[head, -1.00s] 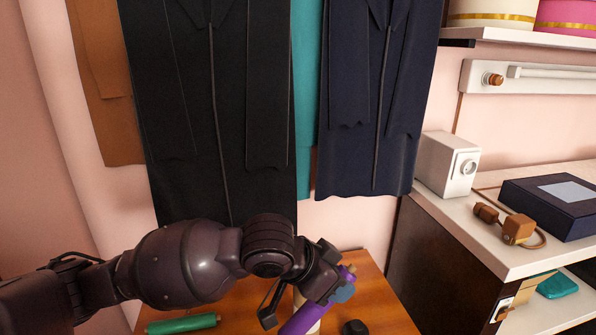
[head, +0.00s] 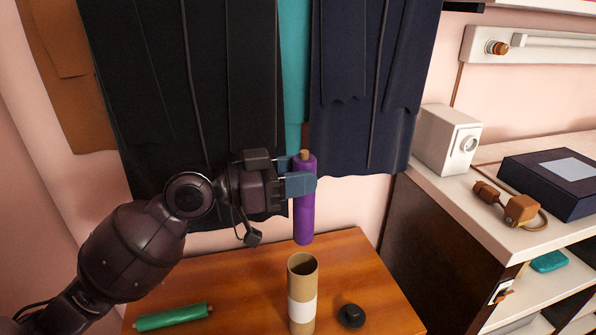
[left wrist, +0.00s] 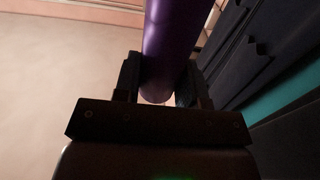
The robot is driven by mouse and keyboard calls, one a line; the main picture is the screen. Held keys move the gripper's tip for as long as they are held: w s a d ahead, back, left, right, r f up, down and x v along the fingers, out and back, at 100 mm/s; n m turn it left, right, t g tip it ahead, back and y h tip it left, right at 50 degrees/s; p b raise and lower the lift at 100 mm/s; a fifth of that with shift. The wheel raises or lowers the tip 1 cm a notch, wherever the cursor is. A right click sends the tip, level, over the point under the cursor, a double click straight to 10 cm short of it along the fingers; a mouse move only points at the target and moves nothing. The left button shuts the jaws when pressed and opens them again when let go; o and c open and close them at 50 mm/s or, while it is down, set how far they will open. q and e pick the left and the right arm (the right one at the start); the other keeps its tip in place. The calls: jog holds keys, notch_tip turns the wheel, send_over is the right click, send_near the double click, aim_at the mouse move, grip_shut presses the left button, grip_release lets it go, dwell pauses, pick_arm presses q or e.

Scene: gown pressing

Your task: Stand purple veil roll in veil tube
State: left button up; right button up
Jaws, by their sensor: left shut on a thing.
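The purple veil roll (head: 304,218) is upright in the head view, with a tan core end showing at its top. My left gripper (head: 301,182) is shut on its upper part and holds it in the air. The roll also shows between the fingers in the left wrist view (left wrist: 172,45). The veil tube (head: 302,312), a brown cardboard cylinder with a white band, stands open-topped on the wooden table. The roll's lower end appears above the tube's mouth and apart from it. My right gripper is not in view.
A green roll (head: 174,317) lies at the table's left, and a black cap (head: 351,316) sits right of the tube. Dark gowns (head: 366,90) hang behind. A white shelf unit (head: 480,230) stands at the right.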

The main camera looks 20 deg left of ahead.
aim_at(299, 234)
pick_arm(q)
jog(key=shift+f+b, duration=2.6)
jog(key=shift+f, duration=1.1)
jog(key=shift+f+b, duration=0.8)
jog(key=shift+f, duration=0.15)
jog(key=shift+f+b, duration=0.8)
jog(key=shift+f, duration=0.15)
jog(key=shift+f+b, duration=0.3)
jog(key=shift+f, duration=0.1)
jog(key=shift+f+b, duration=0.3)
jog(key=shift+f, duration=0.1)
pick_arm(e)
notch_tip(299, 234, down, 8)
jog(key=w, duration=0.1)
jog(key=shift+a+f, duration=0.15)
